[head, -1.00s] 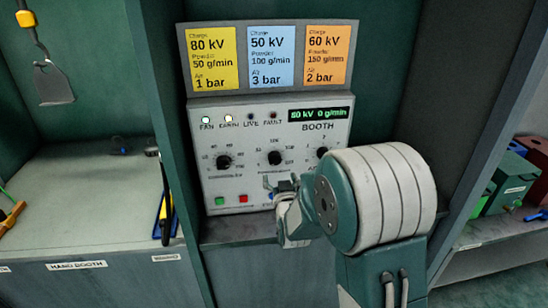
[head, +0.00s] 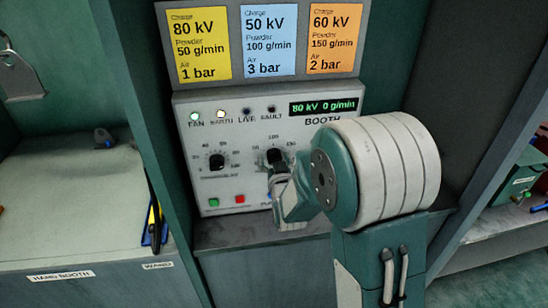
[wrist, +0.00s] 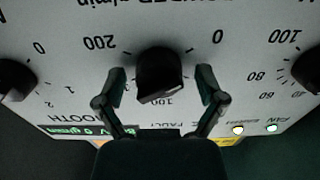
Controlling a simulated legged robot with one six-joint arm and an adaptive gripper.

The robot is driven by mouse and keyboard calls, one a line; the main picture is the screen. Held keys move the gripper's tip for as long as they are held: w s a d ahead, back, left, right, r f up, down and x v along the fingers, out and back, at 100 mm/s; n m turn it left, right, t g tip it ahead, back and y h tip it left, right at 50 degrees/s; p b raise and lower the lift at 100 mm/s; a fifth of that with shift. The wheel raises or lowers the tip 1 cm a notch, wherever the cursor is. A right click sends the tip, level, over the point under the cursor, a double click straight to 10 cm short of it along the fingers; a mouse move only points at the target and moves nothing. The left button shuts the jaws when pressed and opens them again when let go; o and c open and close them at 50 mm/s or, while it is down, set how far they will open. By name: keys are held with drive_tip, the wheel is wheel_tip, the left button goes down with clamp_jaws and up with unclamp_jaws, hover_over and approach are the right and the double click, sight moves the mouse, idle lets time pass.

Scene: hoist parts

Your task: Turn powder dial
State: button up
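The powder dial (head: 271,157) is the black middle knob on the grey booth panel, partly hidden by my gripper in the head view. In the wrist view the powder dial (wrist: 160,68) sits in the centre, upside down, between the "0" and "200" marks of the g/min scale. My gripper (wrist: 162,77) is open, with one finger on each side of the dial and a gap visible on both sides. In the head view my gripper (head: 277,168) is at the dial. The display (head: 324,106) reads 80 kV, 0 g/min.
The charge dial (head: 216,161) is left of the powder dial. A third dial (wrist: 308,70) or its neighbour shows at each wrist-view edge. Green (head: 213,202) and red (head: 239,198) buttons lie below. Yellow (head: 198,44), blue (head: 269,40) and orange (head: 334,38) cards are above. Fan and earth lamps are lit.

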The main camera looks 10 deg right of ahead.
drive_tip(key=c, duration=0.7)
drive_tip(key=shift+m, duration=0.3)
drive_tip(key=m, duration=0.5)
drive_tip(key=shift+r, duration=0.1)
drive_tip(key=m, duration=0.6)
drive_tip(key=o, duration=1.1)
drive_tip(key=shift+w, duration=0.1)
drive_tip(key=shift+o, duration=0.2)
